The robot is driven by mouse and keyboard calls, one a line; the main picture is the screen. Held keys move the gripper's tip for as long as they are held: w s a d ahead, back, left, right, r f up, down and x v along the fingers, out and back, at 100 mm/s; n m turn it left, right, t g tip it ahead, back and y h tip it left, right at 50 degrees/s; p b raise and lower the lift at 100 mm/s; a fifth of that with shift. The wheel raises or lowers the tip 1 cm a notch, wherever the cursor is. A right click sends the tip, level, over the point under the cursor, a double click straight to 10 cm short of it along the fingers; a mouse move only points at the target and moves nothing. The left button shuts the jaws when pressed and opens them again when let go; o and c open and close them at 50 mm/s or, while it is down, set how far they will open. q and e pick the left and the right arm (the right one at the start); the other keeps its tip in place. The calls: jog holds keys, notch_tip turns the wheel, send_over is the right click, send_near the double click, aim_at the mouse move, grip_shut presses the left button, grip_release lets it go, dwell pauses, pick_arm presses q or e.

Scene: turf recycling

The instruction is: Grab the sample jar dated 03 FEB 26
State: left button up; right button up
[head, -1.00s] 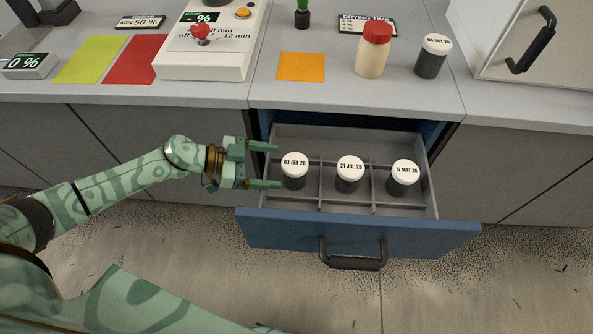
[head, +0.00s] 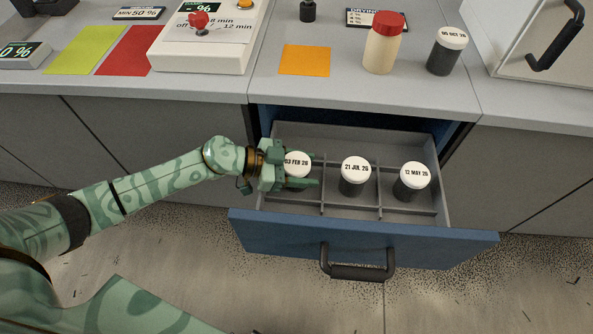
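The jar labelled 03 FEB 26 (head: 297,163) has a white lid and a dark body. It stands upright in the left part of the open drawer. My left gripper (head: 303,168) reaches in from the left, with its fingers on either side of this jar near lid height. The fingers look spread, and contact with the jar is not clear. The gripper and lid hide most of the jar's body. My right gripper is not in view.
Jars labelled 21 JUL 26 (head: 355,168) and 12 MAY 26 (head: 414,176) stand to the right in the divided drawer (head: 355,238). On the counter are a red-lidded bottle (head: 382,48), another dark jar (head: 446,52) and a control box (head: 205,50).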

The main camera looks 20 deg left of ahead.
pick_arm(q)
jog(key=c, duration=0.4)
